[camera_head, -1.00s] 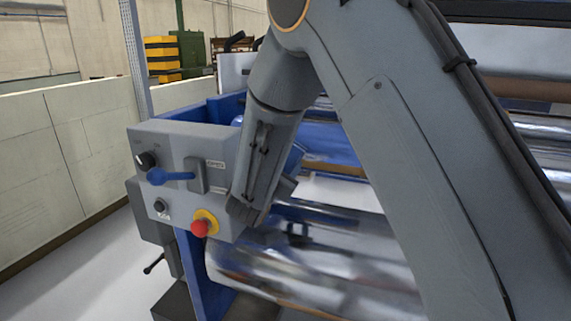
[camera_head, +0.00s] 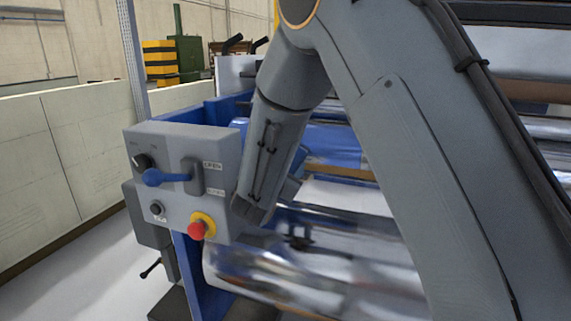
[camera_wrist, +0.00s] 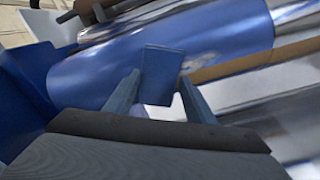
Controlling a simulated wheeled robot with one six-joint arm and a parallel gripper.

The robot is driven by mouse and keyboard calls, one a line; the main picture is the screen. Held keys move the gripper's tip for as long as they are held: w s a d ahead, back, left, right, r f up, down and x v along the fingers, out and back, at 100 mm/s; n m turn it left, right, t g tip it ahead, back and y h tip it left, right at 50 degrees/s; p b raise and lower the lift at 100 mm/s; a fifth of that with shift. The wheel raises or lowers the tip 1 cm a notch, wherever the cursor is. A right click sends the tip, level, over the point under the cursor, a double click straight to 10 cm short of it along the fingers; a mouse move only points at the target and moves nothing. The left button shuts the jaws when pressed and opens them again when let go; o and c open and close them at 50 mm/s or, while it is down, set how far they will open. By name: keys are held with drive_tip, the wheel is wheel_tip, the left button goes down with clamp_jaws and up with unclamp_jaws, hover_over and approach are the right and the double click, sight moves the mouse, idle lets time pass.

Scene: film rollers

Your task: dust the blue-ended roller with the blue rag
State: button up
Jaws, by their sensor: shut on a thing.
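My gripper (camera_wrist: 158,92) is shut on the blue rag (camera_wrist: 163,72), a small folded dark-blue pad held between its two fingers. In the wrist view the rag lies over the shiny blue roller surface (camera_wrist: 222,38); I cannot tell whether it touches. This blue section also shows in the head view (camera_head: 335,137), partly hidden behind my arm. In the head view my arm hides most of the gripper and the rag.
A grey control box (camera_head: 218,150) with a blue lever and a red button (camera_head: 197,229) stands left of my arm on the blue machine frame (camera_head: 205,285). Other shiny rollers (camera_head: 300,275) lie below. A pale wall (camera_head: 60,170) runs along the left.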

sight(301, 161)
drive_tip(key=shift+s+d+b, duration=0.15)
drive_tip(key=shift+s+d, duration=0.15)
drive_tip(key=shift+d, duration=0.35)
drive_tip(key=shift+s+d+b, duration=0.15)
drive_tip(key=shift+s+d, duration=0.1)
drive_tip(key=shift+d, duration=0.4)
drive_tip(key=shift+d, duration=0.1)
drive_tip(key=shift+s+d+b, duration=0.4)
drive_tip(key=shift+d+b, duration=0.05)
drive_tip(key=shift+d, duration=0.75)
drive_tip(key=shift+s+d+b, duration=0.4)
drive_tip(key=shift+s+d, duration=0.05)
drive_tip(key=shift+d, duration=0.8)
drive_tip(key=shift+s+d+b, duration=0.4)
drive_tip(key=shift+d+b, duration=0.05)
drive_tip(key=shift+d, duration=0.75)
drive_tip(key=shift+w+b, duration=0.1)
drive_tip(key=shift+b, duration=0.2)
